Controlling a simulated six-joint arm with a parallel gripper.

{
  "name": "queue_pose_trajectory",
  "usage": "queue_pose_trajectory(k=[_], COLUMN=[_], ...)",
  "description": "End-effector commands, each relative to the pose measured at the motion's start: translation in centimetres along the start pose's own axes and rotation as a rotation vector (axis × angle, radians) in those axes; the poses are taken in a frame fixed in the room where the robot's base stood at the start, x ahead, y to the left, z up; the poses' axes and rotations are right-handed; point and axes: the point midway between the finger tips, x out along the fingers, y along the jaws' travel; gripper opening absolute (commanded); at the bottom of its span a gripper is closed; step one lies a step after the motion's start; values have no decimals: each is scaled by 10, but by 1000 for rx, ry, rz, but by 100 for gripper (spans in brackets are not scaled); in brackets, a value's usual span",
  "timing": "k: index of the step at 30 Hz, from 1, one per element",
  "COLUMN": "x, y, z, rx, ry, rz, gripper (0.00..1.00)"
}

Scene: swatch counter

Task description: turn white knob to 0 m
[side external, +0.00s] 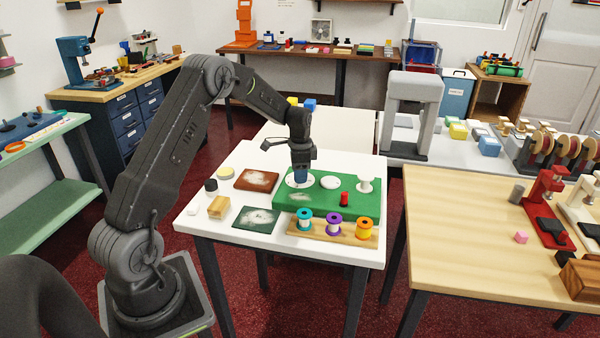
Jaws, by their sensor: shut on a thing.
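My gripper (300,178) points straight down at the left end of a green panel (312,200) on the white table. Its bluish lower end meets a round white dial (289,183), and it is shut on the white knob there. The fingers hide most of the knob. The knob's pointer and the dial's marks are too small to read. A second white disc (330,182) lies to the right on the panel, apart from my gripper.
A red piece (344,199) and a white stand (366,182) are right of the dial. Teal, purple and orange spools (334,225) stand on a wooden rack in front. A brown swatch (256,180) and dark green swatch (255,220) lie left. A grey frame (412,90) stands behind right.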

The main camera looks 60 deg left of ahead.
Motion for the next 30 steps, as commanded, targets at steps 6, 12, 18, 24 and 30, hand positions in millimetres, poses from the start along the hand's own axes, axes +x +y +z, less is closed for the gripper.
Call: queue_pose_trajectory(k=[6, 12, 18, 24, 30], x=[-1, -1, -1, -1, -1], y=[0, 0, 0, 0, 0], z=[0, 0, 0, 0, 0], rx=[-195, -385, -574, -764, -954], ry=[0, 0, 1, 1, 1], rz=[0, 0, -1, -1, -1], gripper=[16, 16, 16, 16, 16])
